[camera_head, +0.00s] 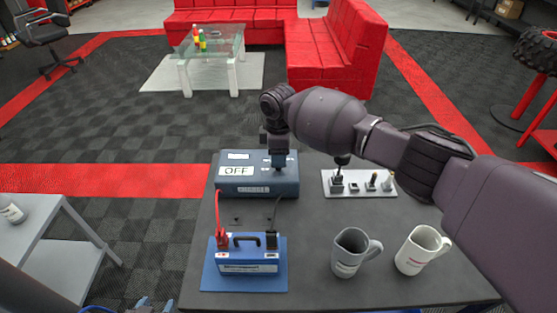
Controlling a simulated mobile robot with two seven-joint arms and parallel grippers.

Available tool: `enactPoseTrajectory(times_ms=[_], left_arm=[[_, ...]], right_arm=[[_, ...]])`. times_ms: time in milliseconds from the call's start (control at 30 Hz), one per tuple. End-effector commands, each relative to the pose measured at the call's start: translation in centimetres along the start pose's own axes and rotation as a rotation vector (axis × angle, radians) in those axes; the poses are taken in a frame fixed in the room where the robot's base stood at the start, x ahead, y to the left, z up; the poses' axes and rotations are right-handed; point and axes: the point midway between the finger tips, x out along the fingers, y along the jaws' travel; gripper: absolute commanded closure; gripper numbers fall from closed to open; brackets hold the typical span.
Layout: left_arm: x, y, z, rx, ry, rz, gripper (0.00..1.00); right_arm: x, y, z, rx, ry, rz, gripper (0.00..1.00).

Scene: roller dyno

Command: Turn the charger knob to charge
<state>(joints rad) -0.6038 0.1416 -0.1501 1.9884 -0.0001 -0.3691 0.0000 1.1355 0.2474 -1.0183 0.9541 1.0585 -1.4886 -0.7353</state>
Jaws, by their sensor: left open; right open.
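The charger (230,187) is a blue-grey box at the back of the dark table. Its front display reads OFF. The charger knob is hidden behind my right gripper. My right gripper (280,165) points down at the right part of the charger's top. Its jaws are open, and I cannot tell whether they touch the knob. Only a small part of my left gripper (160,306) shows at the bottom edge, left of the table; it is open and away from the charger.
A blue battery (245,268) with red and black clamps stands in front of the charger, cables between them. A power strip (358,190) with plugs lies to the right. A grey mug (350,258) and a white mug (415,254) stand at the front right.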

Motion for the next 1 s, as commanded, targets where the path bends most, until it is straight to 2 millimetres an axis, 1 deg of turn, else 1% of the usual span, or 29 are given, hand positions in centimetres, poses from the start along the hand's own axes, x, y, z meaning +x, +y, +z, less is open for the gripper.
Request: enactPoseTrajectory(times_ms=[33, 200, 567, 833, 1000], left_arm=[[0.1, 0.0, 0.1, 0.001, 0.0, 0.0, 0.47], [0.3, 0.0, 0.1, 0.001, 0.002, 0.001, 0.47], [0.3, 0.0, -0.1, 0.002, 0.006, 0.002, 0.47], [0.3, 0.0, 0.0, 0.002, 0.005, 0.001, 0.47], [0.1, 0.0, 0.2, 0.001, 0.0, 0.0, 0.47]], right_arm=[[0.8, 0.0, 0.0, 0.001, -0.002, -0.003, 0.58], [2.0, 0.0, 0.0, 0.001, 0.0, -0.001, 0.58], [2.2, 0.0, 0.0, 0.0, 0.0, 0.0, 0.58], [2.2, 0.0, 0.0, 0.0, 0.0, 0.0, 1.0], [2.2, 0.0, 0.0, 0.003, 0.0, 0.0, 1.0]])
